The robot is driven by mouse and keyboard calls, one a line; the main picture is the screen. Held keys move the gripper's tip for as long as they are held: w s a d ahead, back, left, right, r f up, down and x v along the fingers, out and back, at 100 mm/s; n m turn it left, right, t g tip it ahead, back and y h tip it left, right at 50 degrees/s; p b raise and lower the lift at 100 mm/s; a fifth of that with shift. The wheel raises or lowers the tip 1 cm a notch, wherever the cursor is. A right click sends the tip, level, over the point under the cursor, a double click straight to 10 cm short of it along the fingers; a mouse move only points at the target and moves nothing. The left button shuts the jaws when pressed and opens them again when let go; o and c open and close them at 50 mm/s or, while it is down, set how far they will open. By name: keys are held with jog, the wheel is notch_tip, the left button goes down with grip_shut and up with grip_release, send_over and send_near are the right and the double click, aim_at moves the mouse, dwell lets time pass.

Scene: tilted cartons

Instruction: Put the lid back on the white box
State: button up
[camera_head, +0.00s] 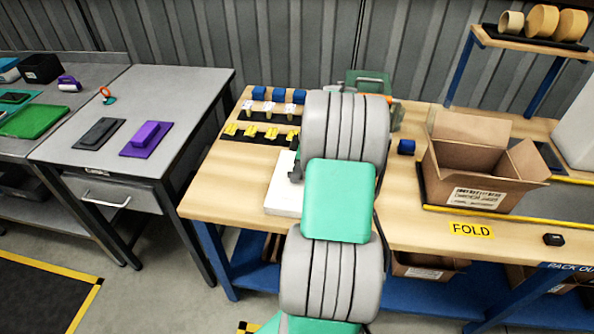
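A white flat-topped thing (284,192) lies on the wooden bench, left of my arm. My arm covers its right part, so I cannot tell whether it is the white box or its lid. A small dark part of my gripper (296,170) shows over it at the arm's left edge. The fingers are hidden behind my arm, so I cannot tell whether they are open or hold anything. No separate lid can be made out.
An open brown carton (476,180) stands on the bench at right, behind a yellow FOLD label (471,230). Blue blocks and yellow pieces sit in rows (262,131) at the back left. A small blue block (406,147) lies right of my arm. A grey table (190,95) stands left.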

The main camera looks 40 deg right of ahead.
jog(key=w+a+p+v, duration=0.1)
jog(key=p+v, duration=0.4)
jog(key=v, duration=0.9)
jog(key=shift+r, duration=0.5)
jog(key=shift+w, duration=0.15)
